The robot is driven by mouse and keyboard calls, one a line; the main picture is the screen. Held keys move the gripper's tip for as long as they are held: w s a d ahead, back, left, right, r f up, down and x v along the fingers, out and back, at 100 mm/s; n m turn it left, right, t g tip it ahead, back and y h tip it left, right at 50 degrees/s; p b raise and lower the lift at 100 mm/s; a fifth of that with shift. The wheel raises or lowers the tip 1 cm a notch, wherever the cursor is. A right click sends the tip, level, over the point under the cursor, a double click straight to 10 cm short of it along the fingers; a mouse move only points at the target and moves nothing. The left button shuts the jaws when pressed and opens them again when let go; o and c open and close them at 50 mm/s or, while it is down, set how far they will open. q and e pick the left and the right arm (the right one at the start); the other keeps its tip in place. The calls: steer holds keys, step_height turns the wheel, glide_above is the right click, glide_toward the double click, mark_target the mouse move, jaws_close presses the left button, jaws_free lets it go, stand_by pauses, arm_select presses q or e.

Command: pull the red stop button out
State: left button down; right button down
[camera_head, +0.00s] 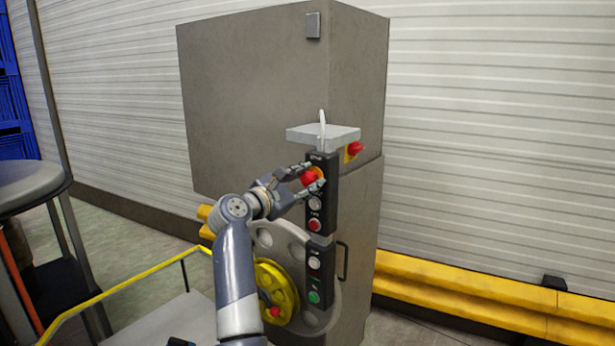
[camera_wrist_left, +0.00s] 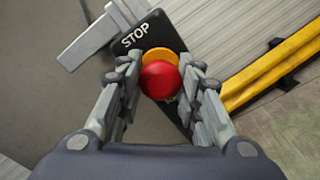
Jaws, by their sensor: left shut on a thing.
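The red stop button (camera_head: 309,179) sits on a yellow disc near the top of a black control panel (camera_head: 322,195). In the left wrist view the red stop button (camera_wrist_left: 160,79) is in the middle, below the word STOP. My left gripper (camera_head: 313,176) reaches in from the left with one finger above and one below the button. In the left wrist view its fingers stand on both sides of the button, and the left gripper (camera_wrist_left: 161,85) is shut on it. My right gripper is not in view.
A grey cabinet (camera_head: 255,100) stands behind the panel. Another red button (camera_head: 354,148) is on the right of the panel's top. Lower on the panel are several small buttons, including a green one (camera_head: 314,297). A yellow wheel (camera_head: 277,290) and a yellow rail (camera_head: 140,288) are below left.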

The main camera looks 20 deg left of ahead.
arm_select(q)
steer(key=shift+f, duration=0.2)
steer(key=c, duration=1.1)
jaws_free()
steer(key=shift+s+r, duration=0.15)
steer(key=shift+s, duration=0.05)
steer(key=v, duration=1.2)
